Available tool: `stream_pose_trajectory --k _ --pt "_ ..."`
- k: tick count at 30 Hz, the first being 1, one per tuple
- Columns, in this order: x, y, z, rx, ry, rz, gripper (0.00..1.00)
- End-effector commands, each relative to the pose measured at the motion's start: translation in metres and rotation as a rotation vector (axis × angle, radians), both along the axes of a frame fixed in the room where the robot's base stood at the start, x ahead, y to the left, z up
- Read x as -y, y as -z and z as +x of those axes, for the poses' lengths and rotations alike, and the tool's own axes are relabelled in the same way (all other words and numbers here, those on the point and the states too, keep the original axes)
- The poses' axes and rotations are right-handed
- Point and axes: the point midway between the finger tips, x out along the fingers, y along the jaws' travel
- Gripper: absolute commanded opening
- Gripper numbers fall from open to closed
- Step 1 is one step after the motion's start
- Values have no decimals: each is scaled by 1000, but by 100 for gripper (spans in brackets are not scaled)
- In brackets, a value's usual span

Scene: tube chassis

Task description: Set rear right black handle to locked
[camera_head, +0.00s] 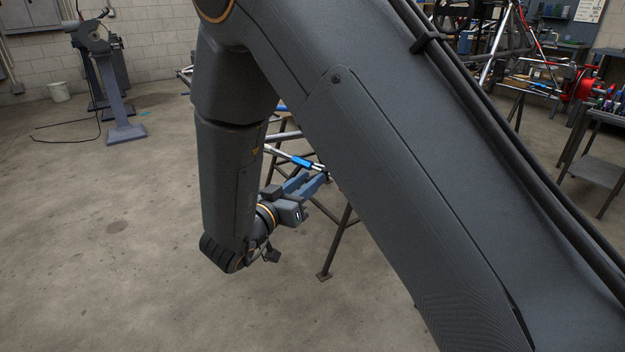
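My gripper (317,177) shows at the middle of the head view, behind and below my arm links. Its two blue-grey fingers point up and to the right, toward a tube of the chassis. Their tips lie close to a bright blue piece (302,162) on a silver tube (276,150). I cannot tell whether the tips touch anything, nor whether the fingers are open or closed. The rear right black handle cannot be made out; my arm covers much of the chassis.
Dark stand legs (341,245) reach the floor just right of my gripper. A workbench (600,117) stands at right. The floor at left (110,260) is clear.

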Motion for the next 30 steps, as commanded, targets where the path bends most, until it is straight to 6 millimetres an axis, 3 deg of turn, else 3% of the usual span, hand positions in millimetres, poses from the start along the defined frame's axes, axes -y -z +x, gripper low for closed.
stream_pose_trajectory --k 6,16,21,30 --pt "11 1 18 -1 -2 2 29" --pt "11 0 21 0 -5 1 29" --pt "11 0 21 -2 -5 1 0" --pt "9 1 21 1 -7 -1 0"
